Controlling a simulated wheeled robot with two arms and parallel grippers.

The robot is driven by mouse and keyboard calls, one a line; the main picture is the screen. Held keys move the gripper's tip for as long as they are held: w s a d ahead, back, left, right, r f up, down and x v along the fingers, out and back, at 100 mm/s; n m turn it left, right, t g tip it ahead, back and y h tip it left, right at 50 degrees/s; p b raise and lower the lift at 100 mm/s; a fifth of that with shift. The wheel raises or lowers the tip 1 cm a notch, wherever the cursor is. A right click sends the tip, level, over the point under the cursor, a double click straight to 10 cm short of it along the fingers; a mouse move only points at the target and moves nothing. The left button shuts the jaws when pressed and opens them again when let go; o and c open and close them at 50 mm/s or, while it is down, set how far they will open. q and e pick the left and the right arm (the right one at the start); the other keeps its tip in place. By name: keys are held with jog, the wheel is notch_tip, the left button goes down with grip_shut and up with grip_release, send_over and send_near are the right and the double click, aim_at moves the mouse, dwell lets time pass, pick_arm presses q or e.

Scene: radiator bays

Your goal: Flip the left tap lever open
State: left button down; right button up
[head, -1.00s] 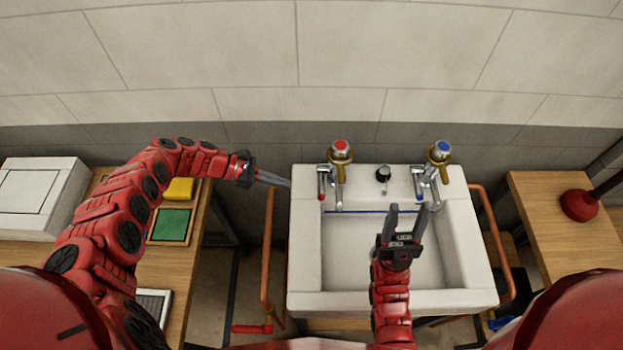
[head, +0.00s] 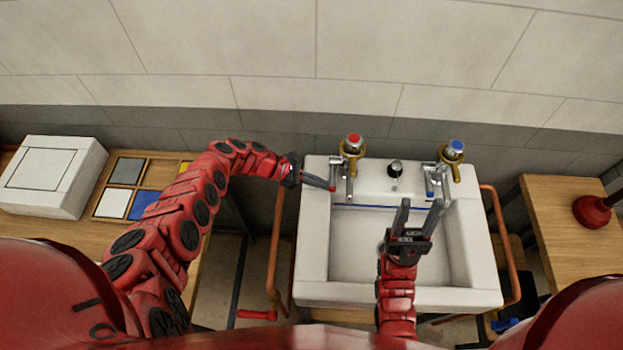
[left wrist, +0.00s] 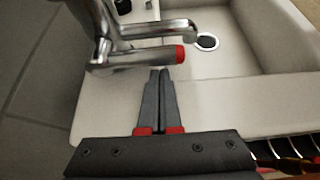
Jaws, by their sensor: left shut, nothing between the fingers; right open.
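The left tap (head: 351,150) is chrome and brass with a red-marked top, at the back left of the white sink. Its chrome lever (left wrist: 135,60) has a red end (left wrist: 180,54) and lies beside the spout (left wrist: 165,29) in the left wrist view. My left gripper (left wrist: 160,72) is shut and empty, its tips just short of the lever near the red end. In the head view its fingers (head: 322,183) reach the lever from the left; contact is unclear. My right gripper (head: 421,205) is open and empty over the basin.
The sink (head: 314,265) has a right tap (head: 455,150) with a blue mark and a black plug or knob (head: 395,168) between the taps. Copper pipes (head: 275,240) flank it. A wooden bench with a white box (head: 50,180) stands left; a red plunger (head: 590,211) stands right.

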pick_arm(q)
jog(key=shift+d, duration=0.15)
dwell(0.3)
jog(key=shift+r+b, duration=0.15)
jog(key=shift+b, duration=0.3)
